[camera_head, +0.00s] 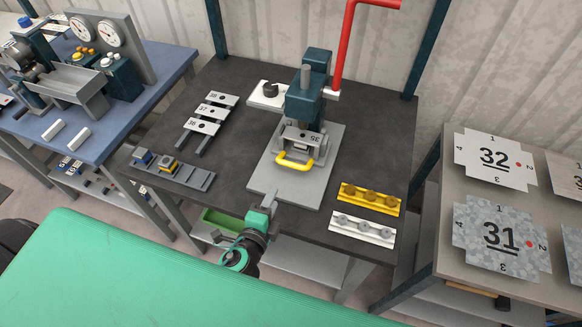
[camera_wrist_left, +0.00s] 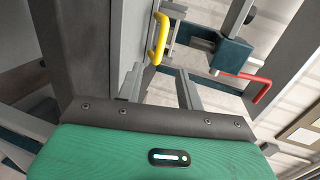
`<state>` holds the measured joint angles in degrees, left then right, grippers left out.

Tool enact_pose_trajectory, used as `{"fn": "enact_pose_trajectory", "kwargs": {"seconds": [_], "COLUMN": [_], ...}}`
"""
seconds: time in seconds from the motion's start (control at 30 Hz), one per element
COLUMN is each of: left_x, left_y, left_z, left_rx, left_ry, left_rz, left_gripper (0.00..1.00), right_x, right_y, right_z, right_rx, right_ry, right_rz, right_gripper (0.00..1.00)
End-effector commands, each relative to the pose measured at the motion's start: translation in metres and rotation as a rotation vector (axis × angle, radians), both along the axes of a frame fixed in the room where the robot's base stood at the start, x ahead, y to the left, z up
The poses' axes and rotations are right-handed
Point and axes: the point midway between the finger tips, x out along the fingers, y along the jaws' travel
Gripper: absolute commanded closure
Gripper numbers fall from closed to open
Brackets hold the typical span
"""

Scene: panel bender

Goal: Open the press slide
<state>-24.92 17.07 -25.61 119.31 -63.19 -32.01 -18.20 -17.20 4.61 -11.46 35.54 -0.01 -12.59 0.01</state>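The press (camera_head: 305,100) stands on a light grey base plate (camera_head: 322,180) on the dark table. At its front is the slide, with a block marked 35 (camera_head: 301,137) and a yellow handle (camera_head: 295,162). My left gripper (camera_head: 272,197) is at the table's front edge, in front of the base plate, apart from the handle. In the left wrist view its two grey fingers (camera_wrist_left: 160,85) stand apart with nothing between them. The yellow handle (camera_wrist_left: 157,40) shows beyond the fingertips there. My right gripper is in neither view.
Blocks marked 36, 37 and 38 (camera_head: 210,110) lie left of the press, with a grey rail (camera_head: 195,179) nearer. Yellow (camera_head: 369,198) and white (camera_head: 362,229) holders sit at front right. A red lever (camera_head: 346,45) rises from the press. Numbered plates (camera_head: 494,157) lie on the right table.

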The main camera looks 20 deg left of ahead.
Motion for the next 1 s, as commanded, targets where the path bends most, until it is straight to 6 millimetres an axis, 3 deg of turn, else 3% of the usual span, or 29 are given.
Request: {"fn": "enact_pose_trajectory", "kwargs": {"seconds": [0.27,0.8,1.0], "left_x": [0.018,0.107,0.128], "left_y": [-0.008,-0.010,-0.011], "left_z": [0.000,-0.019,-0.024], "left_rx": [0.037,0.035,0.033], "left_ry": [-0.021,-0.019,-0.018], "left_rz": [-0.037,-0.034,-0.035], "left_gripper": [0.63,0.63,0.63], "right_x": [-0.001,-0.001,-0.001], "right_y": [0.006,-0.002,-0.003], "right_z": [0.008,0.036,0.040], "right_rx": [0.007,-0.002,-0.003], "right_ry": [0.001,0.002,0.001], "right_rz": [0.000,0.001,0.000], "right_gripper": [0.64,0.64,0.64]}}
